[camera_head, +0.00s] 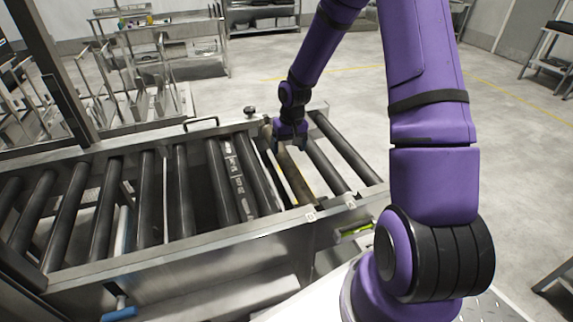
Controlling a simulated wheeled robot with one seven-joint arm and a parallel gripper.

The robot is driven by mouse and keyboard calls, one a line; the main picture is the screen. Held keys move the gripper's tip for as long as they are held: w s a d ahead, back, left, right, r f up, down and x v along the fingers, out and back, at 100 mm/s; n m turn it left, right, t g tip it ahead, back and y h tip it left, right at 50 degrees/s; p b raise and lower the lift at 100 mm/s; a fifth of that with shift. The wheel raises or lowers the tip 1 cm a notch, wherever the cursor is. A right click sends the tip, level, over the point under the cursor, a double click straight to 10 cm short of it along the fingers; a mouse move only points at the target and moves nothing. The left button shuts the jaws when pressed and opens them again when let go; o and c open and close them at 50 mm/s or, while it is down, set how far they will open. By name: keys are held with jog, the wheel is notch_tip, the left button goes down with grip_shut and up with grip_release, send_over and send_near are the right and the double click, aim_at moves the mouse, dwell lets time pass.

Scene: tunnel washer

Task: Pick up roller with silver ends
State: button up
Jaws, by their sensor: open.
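My gripper (289,149) is at the conveyor's right part, pointing down with its fingers apart. It is over the upper half of a brownish-grey roller (296,178) that lies slanted between the dark rollers. I cannot tell whether the fingers touch this roller or stand just above it. Its far end is partly hidden by my gripper, and silver ends cannot be made out clearly at this size. A dark roller (238,182) with pale marks along it lies further left.
The conveyor's metal frame (215,243) runs along the near side, holding several dark rollers (345,148). A handle (200,122) and a black knob (249,111) rise from its far rail. A yellow-green object (354,232) sits at the near side. Open floor lies beyond at right.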

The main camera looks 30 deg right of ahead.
aim_at(287, 157)
jog(key=shift+a+f, duration=0.2)
jog(key=shift+f, duration=1.45)
jog(key=shift+a+f, duration=0.2)
jog(key=shift+f, duration=1.4)
jog(key=shift+c, duration=0.3)
grip_shut()
jog(key=shift+r, duration=0.1)
notch_tip(287, 157, up, 18)
